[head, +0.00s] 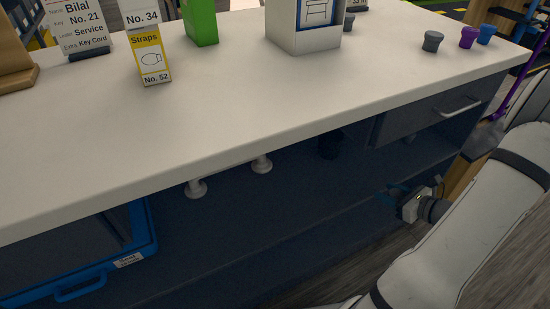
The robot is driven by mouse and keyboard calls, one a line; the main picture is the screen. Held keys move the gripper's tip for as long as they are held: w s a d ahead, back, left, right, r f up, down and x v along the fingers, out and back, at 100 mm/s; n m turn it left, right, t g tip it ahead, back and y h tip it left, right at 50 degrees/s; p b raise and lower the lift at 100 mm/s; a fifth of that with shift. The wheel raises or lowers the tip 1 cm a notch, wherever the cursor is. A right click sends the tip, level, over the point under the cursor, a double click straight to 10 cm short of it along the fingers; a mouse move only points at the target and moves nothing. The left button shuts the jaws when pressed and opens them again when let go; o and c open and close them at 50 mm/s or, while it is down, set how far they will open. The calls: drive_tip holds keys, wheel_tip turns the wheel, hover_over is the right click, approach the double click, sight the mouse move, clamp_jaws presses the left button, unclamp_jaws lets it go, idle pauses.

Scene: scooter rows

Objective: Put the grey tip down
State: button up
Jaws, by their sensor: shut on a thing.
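My gripper (392,198) is at the right, in front of the open shelf under the counter and below its drawer. It is small and dark in this view, with a bluish edge at its fingers. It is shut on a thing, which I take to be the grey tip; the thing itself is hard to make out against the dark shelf. A grey cup-shaped piece (432,41) stands upright on the counter's far right, beside a purple one (468,37) and a blue one (486,34).
The pale counter (250,110) has a wide clear middle. A yellow-and-white Straps box (151,60), a green block (200,20) and a white holder (303,38) stand towards its back. Below are a drawer handle (462,107), two white knobs (262,164) and a blue-framed bin (80,288).

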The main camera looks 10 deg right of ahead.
drive_tip(key=b, duration=0.4)
hover_over(341, 171)
drive_tip(key=shift+s+d, duration=0.15)
drive_tip(key=shift+s, duration=0.2)
drive_tip(key=shift+w+a+f+b, duration=0.1)
drive_tip(key=shift+w+f+b, duration=0.15)
drive_tip(key=shift+f+b, duration=0.5)
drive_tip(key=shift+w+a+f+b, duration=0.1)
drive_tip(key=shift+w+f+b, duration=0.15)
drive_tip(key=shift+f, duration=0.75)
drive_tip(key=shift+f, duration=0.15)
drive_tip(key=o, duration=0.9)
drive_tip(key=shift+o, duration=0.2)
